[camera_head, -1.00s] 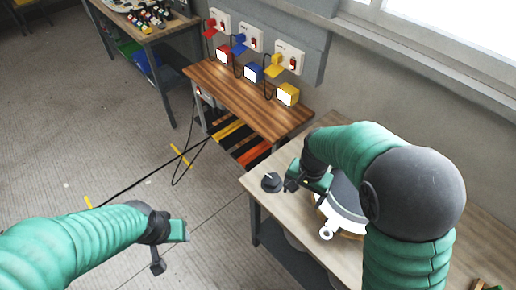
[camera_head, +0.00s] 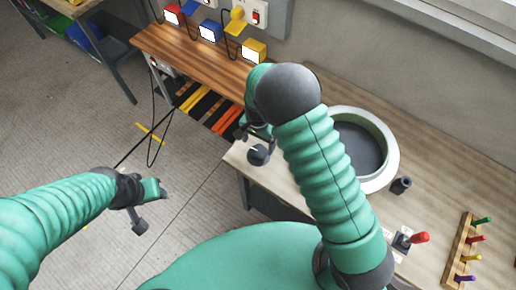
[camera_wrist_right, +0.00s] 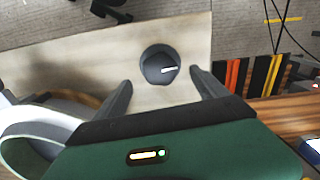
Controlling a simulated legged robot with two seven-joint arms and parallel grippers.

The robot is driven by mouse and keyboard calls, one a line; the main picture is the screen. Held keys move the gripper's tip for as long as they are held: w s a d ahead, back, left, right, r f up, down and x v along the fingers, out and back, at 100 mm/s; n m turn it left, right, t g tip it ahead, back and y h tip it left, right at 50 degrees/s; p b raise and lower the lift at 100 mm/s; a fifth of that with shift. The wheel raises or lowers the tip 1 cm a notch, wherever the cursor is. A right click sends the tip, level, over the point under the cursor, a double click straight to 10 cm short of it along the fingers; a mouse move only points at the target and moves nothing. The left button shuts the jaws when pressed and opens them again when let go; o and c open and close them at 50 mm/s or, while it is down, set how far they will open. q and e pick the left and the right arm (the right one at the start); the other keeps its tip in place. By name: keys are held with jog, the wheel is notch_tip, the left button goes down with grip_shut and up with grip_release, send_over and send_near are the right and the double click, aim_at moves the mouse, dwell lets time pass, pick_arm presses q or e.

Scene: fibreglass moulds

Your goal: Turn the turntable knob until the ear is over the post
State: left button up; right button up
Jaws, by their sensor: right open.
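The knob (camera_head: 258,154) is a dark disc with a white pointer line, at the near left corner of the pale table. In the right wrist view the knob (camera_wrist_right: 160,67) lies just ahead of and between my fingertips. My right gripper (camera_head: 248,134) is open and empty beside it, fingers apart in the wrist view (camera_wrist_right: 160,77). The turntable carries a white ring-shaped mould (camera_head: 391,150), partly hidden by my right arm. The ear is not visible. A short dark cylinder (camera_head: 401,185), possibly the post, stands beside the mould. My left gripper (camera_head: 155,190) is away from the table over the floor.
A small wooden bench (camera_head: 190,60) with coloured boxes stands beyond the table's left end. A wooden rack (camera_head: 459,250) with coloured pegs and a red-handled item (camera_head: 420,238) sit at the table's right. Cables hang to the floor at left. The table's far right surface is clear.

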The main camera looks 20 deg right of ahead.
aim_at(257, 152)
jog(key=f, duration=0.4)
jog(key=shift+a+f, duration=0.4)
jog(key=shift+s+f, duration=0.1)
jog(key=shift+f, duration=0.15)
jog(key=shift+d+f, duration=0.15)
jog(key=shift+d, duration=0.25)
jog(key=c, duration=0.5)
jog(key=shift+a, duration=0.15)
jog(key=c, duration=0.9)
pick_arm(q)
jog(key=shift+a+r, duration=0.1)
jog(key=shift+r, duration=0.05)
pick_arm(e)
jog(key=shift+o, duration=0.2)
